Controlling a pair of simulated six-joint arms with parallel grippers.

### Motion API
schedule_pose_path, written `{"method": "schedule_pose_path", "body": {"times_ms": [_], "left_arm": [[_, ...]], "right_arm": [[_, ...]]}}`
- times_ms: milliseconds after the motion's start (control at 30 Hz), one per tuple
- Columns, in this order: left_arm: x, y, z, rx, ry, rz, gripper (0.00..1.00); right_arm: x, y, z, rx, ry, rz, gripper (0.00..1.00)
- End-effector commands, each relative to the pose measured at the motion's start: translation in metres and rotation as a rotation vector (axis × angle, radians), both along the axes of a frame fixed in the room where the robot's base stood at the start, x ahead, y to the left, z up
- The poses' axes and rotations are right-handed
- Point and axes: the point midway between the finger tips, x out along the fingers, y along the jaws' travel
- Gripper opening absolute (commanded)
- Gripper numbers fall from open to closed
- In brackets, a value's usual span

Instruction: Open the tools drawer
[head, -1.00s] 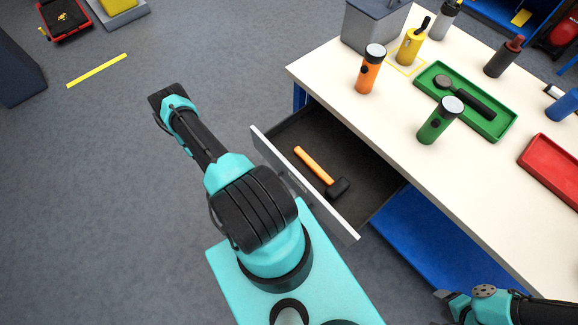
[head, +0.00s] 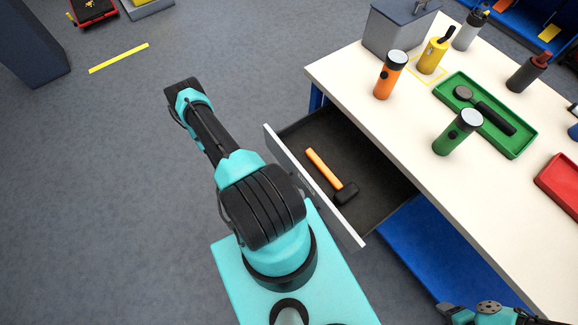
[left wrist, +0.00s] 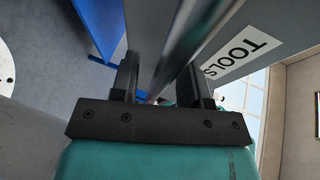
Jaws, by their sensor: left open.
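The tools drawer (head: 318,190) is pulled out from the workbench (head: 340,82) in the head view, its dark inside showing. A hammer with an orange handle (head: 322,168) and black head lies in it. In the left wrist view the drawer front bears a white TOOLS label (left wrist: 242,57), and a metal bar handle (left wrist: 183,45) runs between the fingers of my left gripper (left wrist: 163,85). The fingers are apart, one on each side of the bar; contact is unclear. In the head view my left arm hides that gripper. Part of my right arm shows at the lower right; its fingers cannot be made out.
Open floor lies left of the drawer.

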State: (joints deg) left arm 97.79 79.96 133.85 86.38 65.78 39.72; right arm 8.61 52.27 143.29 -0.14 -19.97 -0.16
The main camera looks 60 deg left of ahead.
Motion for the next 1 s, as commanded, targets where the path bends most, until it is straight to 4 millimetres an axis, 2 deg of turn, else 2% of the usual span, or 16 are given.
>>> {"method": "schedule_pose_path", "body": {"times_ms": [267,467,1000], "left_arm": [[-0.004,0.001,0.001,0.001,0.000,0.002,0.42],[-0.019,0.006,0.005,0.002,0.001,0.004,0.42],[-0.100,0.027,0.025,0.005,0.002,0.004,0.42]], "right_arm": [[0.000,0.000,0.000,0.000,0.000,0.000,0.55],[0.000,0.000,0.000,0.000,0.000,0.000,0.55],[0.000,0.000,0.000,0.000,0.000,0.000,0.55]]}}
